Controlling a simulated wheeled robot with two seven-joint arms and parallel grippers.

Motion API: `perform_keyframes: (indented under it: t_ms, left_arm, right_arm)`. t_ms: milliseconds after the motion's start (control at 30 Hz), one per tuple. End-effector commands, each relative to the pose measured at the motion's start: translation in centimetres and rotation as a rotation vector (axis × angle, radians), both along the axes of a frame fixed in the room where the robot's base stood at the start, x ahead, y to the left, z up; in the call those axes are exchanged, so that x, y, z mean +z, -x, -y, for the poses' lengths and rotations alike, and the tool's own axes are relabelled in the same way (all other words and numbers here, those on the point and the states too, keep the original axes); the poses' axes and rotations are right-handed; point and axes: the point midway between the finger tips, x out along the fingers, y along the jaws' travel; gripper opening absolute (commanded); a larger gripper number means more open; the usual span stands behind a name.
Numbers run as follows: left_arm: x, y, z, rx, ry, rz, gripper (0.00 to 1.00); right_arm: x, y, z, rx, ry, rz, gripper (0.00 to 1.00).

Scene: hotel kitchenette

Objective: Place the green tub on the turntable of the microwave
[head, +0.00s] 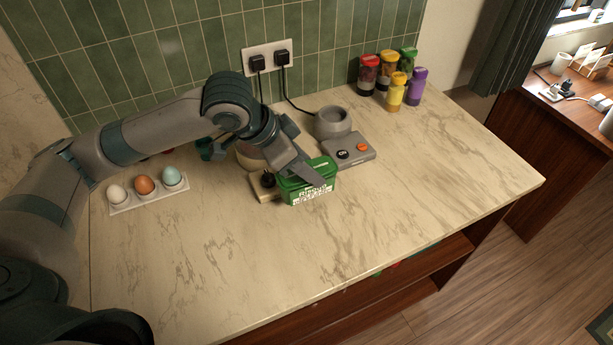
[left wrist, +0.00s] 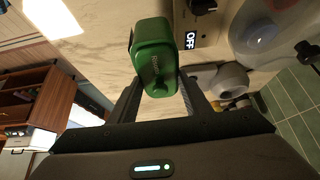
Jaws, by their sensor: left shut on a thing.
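The green tub (head: 306,191) has a green lid and a white printed label on its front. It is at the middle of the counter in the head view, and it also shows in the left wrist view (left wrist: 153,55). My left gripper (head: 313,174) is shut on the tub, with one finger on either side in the left wrist view (left wrist: 157,88). I cannot tell whether the tub touches the counter. The microwave and its turntable are not in view. My right gripper is not in view.
An egg tray (head: 150,200) lies left. Spice jars (head: 395,92) stand at the back right. The front and right counter (head: 400,190) is clear.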

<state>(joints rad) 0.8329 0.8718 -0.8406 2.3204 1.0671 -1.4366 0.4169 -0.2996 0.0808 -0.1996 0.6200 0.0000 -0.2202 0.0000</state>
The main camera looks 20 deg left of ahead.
Motion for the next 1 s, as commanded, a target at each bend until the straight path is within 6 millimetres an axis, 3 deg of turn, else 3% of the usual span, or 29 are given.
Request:
perform_keyframes:
  t_ms: [367,700,1000]
  left_arm:
    - [-0.2,-0.1,0.0,0.000,0.001,0.001,0.10]
    - [-3.7,0.0,-0.1,0.000,-0.001,-0.001,0.10]
    - [-4.0,-0.1,-0.1,-0.001,0.000,0.003,0.10]
  right_arm:
    - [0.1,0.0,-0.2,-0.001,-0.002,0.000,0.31]
    - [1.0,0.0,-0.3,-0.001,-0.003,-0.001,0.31]
    - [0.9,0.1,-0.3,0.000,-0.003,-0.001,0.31]
